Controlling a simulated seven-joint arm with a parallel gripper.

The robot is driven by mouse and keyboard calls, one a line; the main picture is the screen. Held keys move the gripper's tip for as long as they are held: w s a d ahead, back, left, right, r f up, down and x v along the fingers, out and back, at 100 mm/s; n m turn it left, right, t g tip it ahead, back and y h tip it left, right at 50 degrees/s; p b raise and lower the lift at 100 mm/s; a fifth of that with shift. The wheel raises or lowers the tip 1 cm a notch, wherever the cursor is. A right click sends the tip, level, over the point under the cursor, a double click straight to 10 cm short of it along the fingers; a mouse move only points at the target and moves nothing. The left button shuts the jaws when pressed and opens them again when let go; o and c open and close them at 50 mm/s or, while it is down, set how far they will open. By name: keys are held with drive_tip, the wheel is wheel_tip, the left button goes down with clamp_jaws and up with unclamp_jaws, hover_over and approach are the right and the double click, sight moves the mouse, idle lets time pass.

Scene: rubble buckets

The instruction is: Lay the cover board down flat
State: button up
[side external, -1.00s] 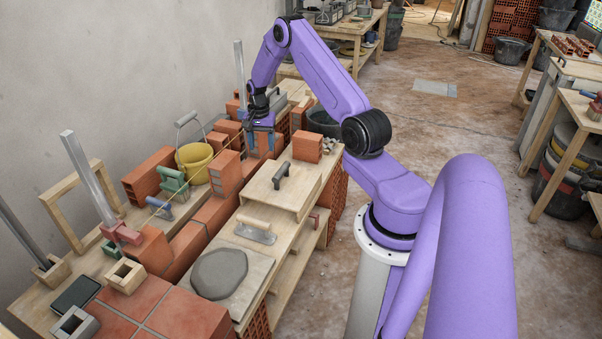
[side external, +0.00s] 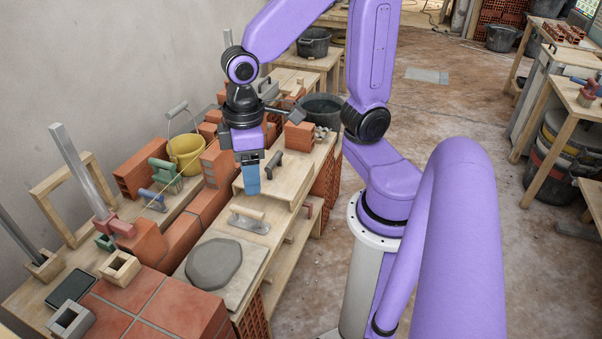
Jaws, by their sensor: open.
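A pale wooden board with a dark bar handle (side external: 271,164) on top, which looks like the cover board (side external: 292,182), lies about level on the bench. I cannot tell from here whether it sits fully flat. My gripper (side external: 251,184) points down just left of the handle, over the board's left part. Its blue fingers overlap each other in this view, so the gap between them is hidden. Nothing shows held in them. I cannot tell whether the tips touch the board.
A trowel (side external: 250,222) and a grey round slab (side external: 214,262) lie nearer the camera. Stacked bricks (side external: 216,164) and a yellow bucket (side external: 186,153) stand to the left. A loose brick (side external: 299,134) stands behind the board.

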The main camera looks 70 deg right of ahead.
drive_tip(key=s+d+n, duration=0.1)
drive_tip(key=s+n, duration=0.4)
drive_tip(key=s, duration=0.4)
drive_tip(key=shift+s+d+r+n, duration=0.15)
drive_tip(key=shift+s+r+n, duration=0.15)
drive_tip(key=shift+s, duration=0.1)
